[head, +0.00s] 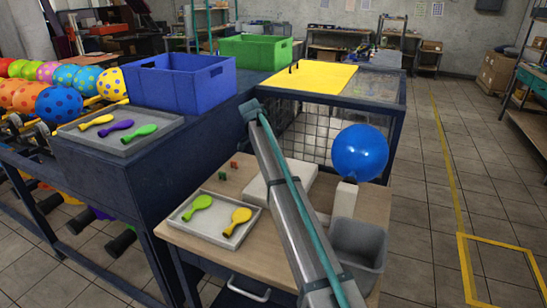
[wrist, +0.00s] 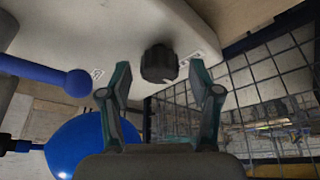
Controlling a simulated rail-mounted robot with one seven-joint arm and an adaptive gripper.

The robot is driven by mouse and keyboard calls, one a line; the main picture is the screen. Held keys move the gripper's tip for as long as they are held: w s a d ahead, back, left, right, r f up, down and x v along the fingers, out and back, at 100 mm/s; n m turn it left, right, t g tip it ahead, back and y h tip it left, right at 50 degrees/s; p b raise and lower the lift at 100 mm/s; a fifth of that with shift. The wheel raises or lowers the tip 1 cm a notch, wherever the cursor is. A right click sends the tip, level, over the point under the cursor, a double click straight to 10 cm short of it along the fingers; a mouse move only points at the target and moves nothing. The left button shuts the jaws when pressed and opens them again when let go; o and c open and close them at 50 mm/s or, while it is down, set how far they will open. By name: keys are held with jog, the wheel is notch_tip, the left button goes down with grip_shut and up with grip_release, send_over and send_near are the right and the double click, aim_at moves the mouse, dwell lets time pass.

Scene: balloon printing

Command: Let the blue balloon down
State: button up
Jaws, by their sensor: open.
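The blue balloon (head: 360,153), inflated and round, sits on top of a pale upright block (head: 344,199) at the right side of the wooden table. It also shows at the lower left of the wrist view (wrist: 85,146). In the wrist view my gripper (wrist: 161,72) is open and empty, with its two fingers apart. A black knob (wrist: 159,64) on a pale panel (wrist: 110,35) appears between and beyond the fingertips; I cannot tell the gap. A blue rod with a ball end (wrist: 78,82) is left of the fingers. In the head view my arm hides the gripper.
A grey tray (head: 233,239) with a green and a yellow flat balloon lies on the wooden table (head: 190,235). A grey bin (head: 357,247) stands below the blue balloon. A wire mesh cage (head: 310,134) is behind.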

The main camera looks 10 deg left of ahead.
jog(key=v, duration=1.2)
dwell(1.1)
